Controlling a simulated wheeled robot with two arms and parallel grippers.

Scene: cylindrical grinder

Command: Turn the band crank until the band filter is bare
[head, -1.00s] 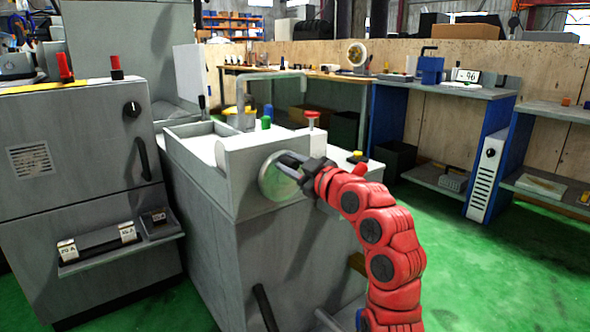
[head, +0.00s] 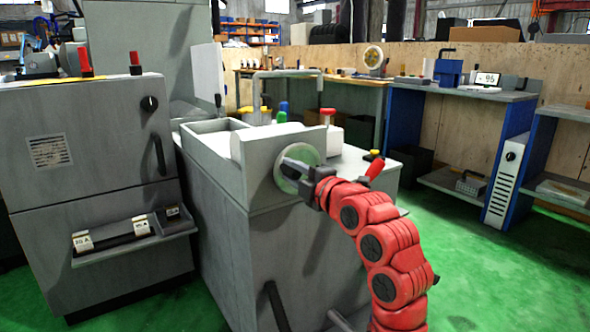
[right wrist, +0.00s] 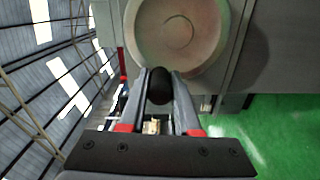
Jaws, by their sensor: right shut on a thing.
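The band crank is a round metal disc (head: 303,151) on the end face of the grey filter housing (head: 262,155); it fills the top of the right wrist view (right wrist: 178,32). My right gripper (head: 287,169) is at the disc's lower left part. In the right wrist view its fingers (right wrist: 160,82) are closed around the crank's black knob (right wrist: 160,88). An open-topped trough (head: 192,126) lies behind the housing's end face. A pale surface shows inside it, but I cannot tell how much band covers it. My left gripper is not in view.
A grey cabinet (head: 90,190) with a red-knobbed top and a small shelf stands at the left. A red-handled lever (head: 374,168) sticks up close to my right arm. Workbenches (head: 470,93) stand behind at the right. Green floor (head: 480,270) is open at the right.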

